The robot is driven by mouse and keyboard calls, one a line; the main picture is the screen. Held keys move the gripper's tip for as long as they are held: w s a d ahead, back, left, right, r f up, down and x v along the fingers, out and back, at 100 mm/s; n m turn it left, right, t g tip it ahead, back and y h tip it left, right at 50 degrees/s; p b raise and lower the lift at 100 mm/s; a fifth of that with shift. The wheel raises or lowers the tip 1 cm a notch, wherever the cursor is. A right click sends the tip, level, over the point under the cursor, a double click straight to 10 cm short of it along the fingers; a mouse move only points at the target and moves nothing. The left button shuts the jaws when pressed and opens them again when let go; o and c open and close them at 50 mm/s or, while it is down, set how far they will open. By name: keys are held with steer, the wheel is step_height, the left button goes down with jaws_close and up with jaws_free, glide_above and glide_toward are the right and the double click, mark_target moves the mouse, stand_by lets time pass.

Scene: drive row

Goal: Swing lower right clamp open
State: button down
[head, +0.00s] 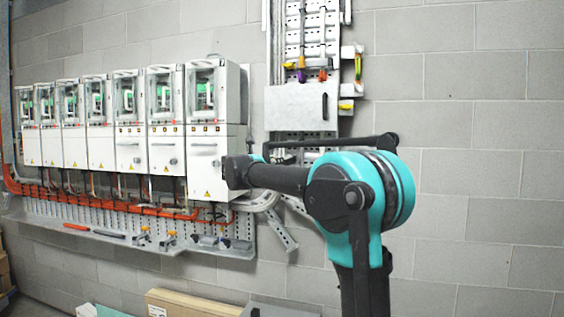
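A row of several white drive cabinets hangs on the wall at the left in the head view. The rightmost cabinet (206,150) is the nearest and has a lower door with a small dark handle and warning labels. My gripper (236,172) is at the lower right edge of this cabinet, where the dark end of my arm overlaps it. The fingers are too small and dark to tell open from shut, or whether they touch anything. I cannot make out the lower right clamp; my gripper and wrist cover that corner.
Orange cables (150,209) run below the cabinets, above a perforated metal shelf (115,236) with small yellow and grey tools. A tool panel (302,107) hangs right of the cabinets. Boxes (190,304) lie on the floor. The block wall (480,150) at right is bare.

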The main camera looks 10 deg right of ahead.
steer(key=shift+w+a+f, duration=0.2)
steer(key=shift+w+a, duration=0.4)
steer(key=shift+a, duration=0.05)
steer(key=c, duration=1.6)
jaws_free()
steer(key=shift+w, duration=0.1)
steer(key=v, duration=1.2)
steer(key=shift+a, duration=0.1)
